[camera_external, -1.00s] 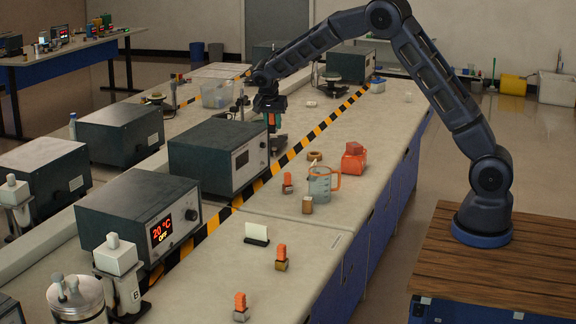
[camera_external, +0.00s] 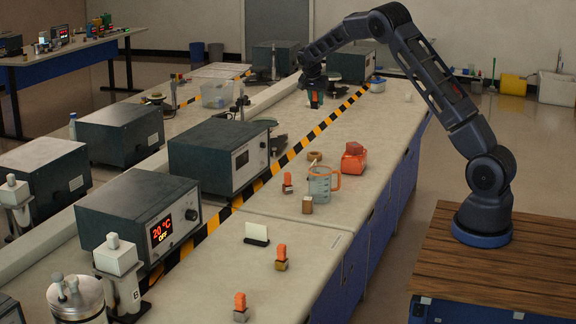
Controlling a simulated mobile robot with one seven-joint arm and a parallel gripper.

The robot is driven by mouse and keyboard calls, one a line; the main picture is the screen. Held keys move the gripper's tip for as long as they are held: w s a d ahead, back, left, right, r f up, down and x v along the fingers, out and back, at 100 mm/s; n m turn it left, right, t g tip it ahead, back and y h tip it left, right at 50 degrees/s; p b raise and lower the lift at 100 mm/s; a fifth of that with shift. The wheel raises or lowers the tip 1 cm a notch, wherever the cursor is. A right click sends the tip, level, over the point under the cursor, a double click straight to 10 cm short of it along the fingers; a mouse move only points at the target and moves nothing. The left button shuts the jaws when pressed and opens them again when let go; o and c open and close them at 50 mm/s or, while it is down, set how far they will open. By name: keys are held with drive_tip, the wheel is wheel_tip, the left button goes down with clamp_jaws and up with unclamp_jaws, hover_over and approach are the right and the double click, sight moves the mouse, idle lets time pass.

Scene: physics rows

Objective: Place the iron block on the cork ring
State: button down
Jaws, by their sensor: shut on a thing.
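My gripper (camera_external: 314,92) is shut on a block with an orange grip on top and a dark lower part (camera_external: 315,103), which I take to be the iron block. It is over the far part of the bench; I cannot tell whether the block touches the surface. A small tan ring (camera_external: 314,157), likely the cork ring, lies on the bench nearer the camera, behind the beaker. The ring is well apart from my gripper, and its centre is too small to make out.
A beaker with an orange handle (camera_external: 321,185), a red container (camera_external: 353,161) and several other orange-gripped blocks, one at the front (camera_external: 240,308), stand on the bench. Dark instrument boxes (camera_external: 218,155) line the left, past a striped strip (camera_external: 300,146). The right-hand bench beyond the red container is mostly clear.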

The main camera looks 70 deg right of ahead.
wheel_tip(320, 180, down, 19)
drive_tip(key=shift+a+r, duration=0.1)
idle(0.5)
drive_tip(key=c, duration=1.1)
unclamp_jaws()
drive_tip(key=shift+f, duration=0.2)
drive_tip(key=shift+r, duration=0.1)
